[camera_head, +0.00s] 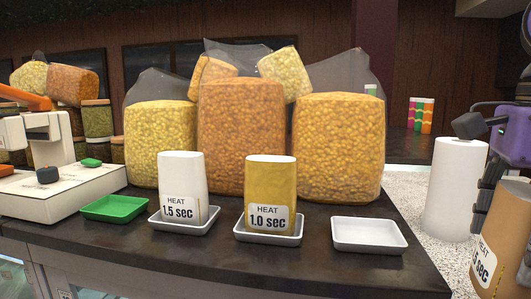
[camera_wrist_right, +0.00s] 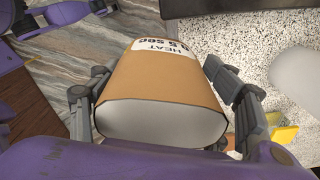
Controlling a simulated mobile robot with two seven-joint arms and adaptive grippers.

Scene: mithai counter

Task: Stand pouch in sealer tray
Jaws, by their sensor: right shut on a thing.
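A brown pouch (camera_head: 505,240) with a white HEAT label is at the right edge of the head view, partly cut off. My right gripper (camera_head: 500,165) is shut on it; in the right wrist view the pouch (camera_wrist_right: 160,95) sits between the two fingers (camera_wrist_right: 160,105). A white pouch (camera_head: 182,180) labelled 1.5 sec stands upright in a white tray (camera_head: 185,228). A gold pouch (camera_head: 270,180) labelled 1.0 sec stands upright in another white tray (camera_head: 268,238). A third white tray (camera_head: 369,247) is empty, at the counter's right. My left gripper is not in view.
Large bags of snacks (camera_head: 240,130) stand behind the trays. A green tray (camera_head: 114,208) and a sealer-like machine (camera_head: 60,190) with an orange lever are at the left. A white cylinder (camera_head: 456,190) stands on a speckled surface between the counter (camera_head: 330,278) and my right gripper.

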